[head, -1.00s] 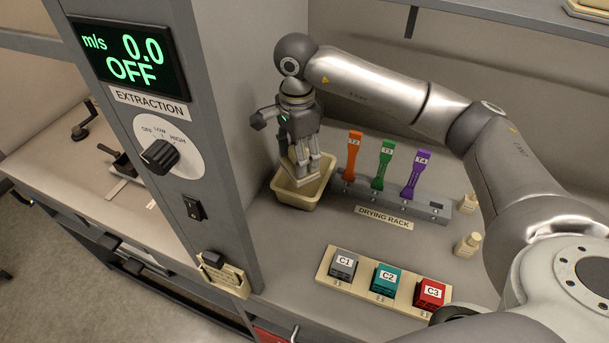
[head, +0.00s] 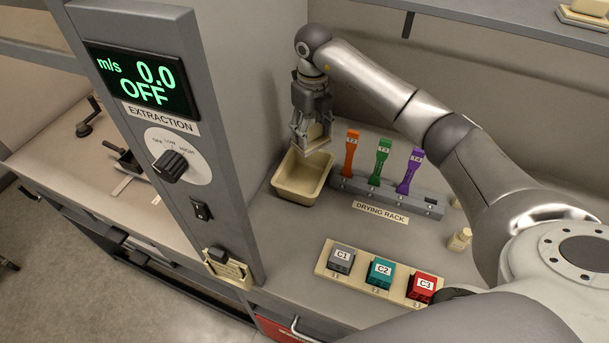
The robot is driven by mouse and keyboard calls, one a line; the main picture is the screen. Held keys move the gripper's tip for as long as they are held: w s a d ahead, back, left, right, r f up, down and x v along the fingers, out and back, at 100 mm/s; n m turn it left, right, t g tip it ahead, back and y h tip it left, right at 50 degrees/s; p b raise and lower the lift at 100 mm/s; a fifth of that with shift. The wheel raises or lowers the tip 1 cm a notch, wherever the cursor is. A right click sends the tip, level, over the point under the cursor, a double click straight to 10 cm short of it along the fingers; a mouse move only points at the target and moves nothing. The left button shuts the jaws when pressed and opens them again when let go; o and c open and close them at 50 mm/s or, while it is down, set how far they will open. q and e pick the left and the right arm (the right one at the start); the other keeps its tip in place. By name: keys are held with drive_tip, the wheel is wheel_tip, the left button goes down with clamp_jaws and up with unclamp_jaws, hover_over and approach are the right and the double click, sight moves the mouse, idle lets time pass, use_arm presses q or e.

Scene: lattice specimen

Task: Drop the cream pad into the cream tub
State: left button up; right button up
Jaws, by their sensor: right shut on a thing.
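My right gripper (head: 313,143) points down over the back right edge of the cream tub (head: 284,191). It is shut on the cream pad (head: 319,134), a small pale block partly hidden by the fingers. The pad appears to be above the tub's rim; the exact height is hard to tell. The open tub stands on the bench beside the grey pillar, and the visible part of its inside looks empty. My left gripper is not in view.
The drying rack (head: 432,208) with orange, green and purple tools stands right of the tub. A cream block holder (head: 323,262) with C1, C2 and C3 lies in front. The extraction panel (head: 165,130) rises at left. A small cream bottle (head: 459,240) stands at right.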

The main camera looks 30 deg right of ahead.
sight(311, 145)
drive_tip(key=shift+f+b, duration=1.65)
drive_tip(key=shift+f, duration=1.2)
drive_tip(key=o, duration=1.1)
drive_tip(key=shift+r, duration=0.15)
wheel_tip(311, 145, up, 12)
drive_tip(key=shift+f, duration=0.1)
drive_tip(key=shift+s+f, duration=0.1)
